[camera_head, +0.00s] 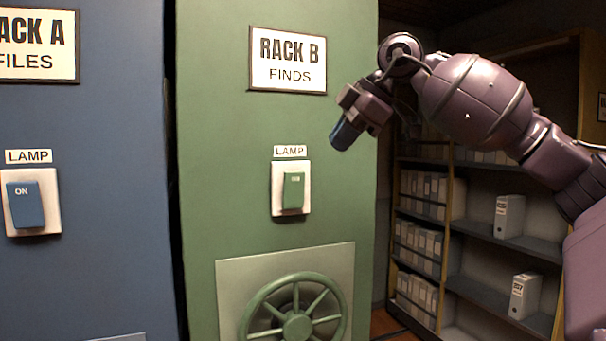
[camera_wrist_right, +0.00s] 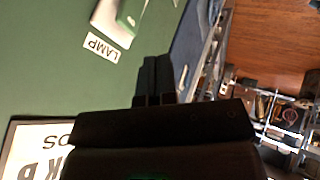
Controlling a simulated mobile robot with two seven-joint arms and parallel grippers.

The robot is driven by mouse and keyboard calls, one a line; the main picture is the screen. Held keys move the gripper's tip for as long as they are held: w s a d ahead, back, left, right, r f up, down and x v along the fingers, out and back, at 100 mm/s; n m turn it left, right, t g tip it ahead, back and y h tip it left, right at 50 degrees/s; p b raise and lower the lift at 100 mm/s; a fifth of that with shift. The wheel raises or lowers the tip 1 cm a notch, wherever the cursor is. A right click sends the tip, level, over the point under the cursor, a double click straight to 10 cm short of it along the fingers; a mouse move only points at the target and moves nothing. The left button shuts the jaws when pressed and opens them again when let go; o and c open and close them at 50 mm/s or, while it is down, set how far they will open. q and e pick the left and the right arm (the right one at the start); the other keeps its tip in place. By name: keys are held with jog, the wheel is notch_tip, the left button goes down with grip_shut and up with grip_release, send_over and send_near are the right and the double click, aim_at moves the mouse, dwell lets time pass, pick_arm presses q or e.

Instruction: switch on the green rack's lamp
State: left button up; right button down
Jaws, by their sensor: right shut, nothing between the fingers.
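The green rack (camera_head: 220,170) stands in the middle of the head view, with a "RACK B FINDS" sign (camera_head: 288,60). Below the sign is a small "LAMP" label (camera_head: 290,151) and a white switch plate (camera_head: 277,207) with a green rocker (camera_head: 293,190). The rocker bears small lettering that I cannot read surely. My right gripper (camera_head: 342,136) is shut and empty, up and to the right of the switch, apart from it. In the right wrist view the gripper (camera_wrist_right: 155,75) points past the "LAMP" label (camera_wrist_right: 103,47), and the switch (camera_wrist_right: 128,18) is partly cut off. My left gripper is not in view.
A blue rack (camera_head: 110,200) stands at left with its own lamp switch (camera_head: 27,204) marked "ON". A green handwheel (camera_head: 295,325) sits below the green switch. Shelves with binders (camera_head: 510,215) stand behind my right arm. The space before the green switch is clear.

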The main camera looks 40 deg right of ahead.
aim_at(305, 173)
dwell(0.3)
jog(key=w+f, duration=0.2)
jog(key=w+a+f, duration=0.1)
jog(key=w+f, duration=0.1)
jog(key=w, duration=0.1)
jog(key=w+a+f+p, duration=0.1)
jog(key=w+f, duration=0.2)
jog(key=shift+w+f, duration=0.1)
jog(key=shift+w, duration=0.15)
jog(key=shift+w+d, duration=0.1)
jog(key=shift+w, duration=0.4)
